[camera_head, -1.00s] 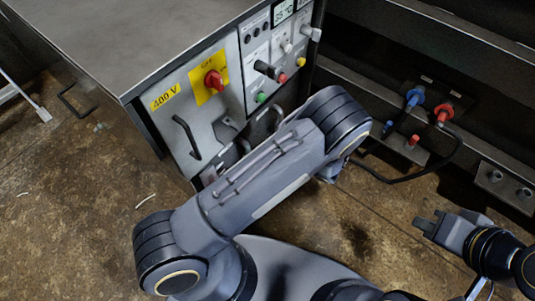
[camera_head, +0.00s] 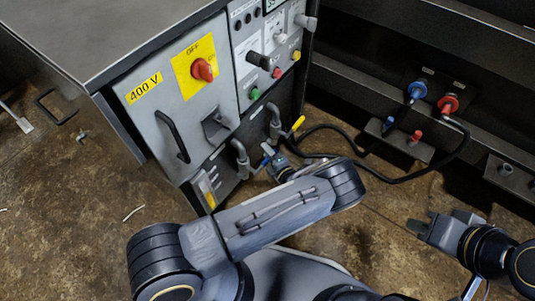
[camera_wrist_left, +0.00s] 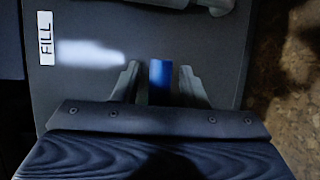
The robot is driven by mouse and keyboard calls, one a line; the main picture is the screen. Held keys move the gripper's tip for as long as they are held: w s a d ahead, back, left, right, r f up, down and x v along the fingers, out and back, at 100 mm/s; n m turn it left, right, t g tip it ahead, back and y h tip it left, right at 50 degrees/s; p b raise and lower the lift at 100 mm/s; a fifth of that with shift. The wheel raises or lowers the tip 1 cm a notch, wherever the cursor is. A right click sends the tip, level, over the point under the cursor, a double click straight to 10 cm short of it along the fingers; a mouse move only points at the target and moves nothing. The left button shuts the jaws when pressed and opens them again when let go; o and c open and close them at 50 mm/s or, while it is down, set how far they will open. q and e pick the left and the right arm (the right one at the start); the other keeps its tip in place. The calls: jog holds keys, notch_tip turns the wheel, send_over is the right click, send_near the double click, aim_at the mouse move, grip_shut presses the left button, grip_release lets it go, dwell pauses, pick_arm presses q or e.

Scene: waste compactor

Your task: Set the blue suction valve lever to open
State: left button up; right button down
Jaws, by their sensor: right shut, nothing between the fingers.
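The blue lever (camera_wrist_left: 160,80) shows between the two fingers of my left gripper in the left wrist view, with a gap on each side. My left gripper (camera_head: 270,159) is open, low at the front of the grey cabinet, beside its pipes. In the head view the lever is small and partly hidden by the gripper, and I cannot tell whether a finger touches it. My right gripper (camera_head: 432,226) is shut and empty, over the floor at the right.
A yellow lever (camera_head: 298,124) sits just right of the pipe fittings (camera_head: 275,118). The cabinet carries a red OFF switch (camera_head: 203,70) and a black handle (camera_head: 174,136). A black hose (camera_head: 370,179) runs to blue and red couplings. A FILL label (camera_wrist_left: 46,38) shows in the wrist view.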

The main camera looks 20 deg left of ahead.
pick_arm(q)
jog(key=shift+w+a, duration=0.15)
jog(key=shift+c, duration=0.3)
grip_shut()
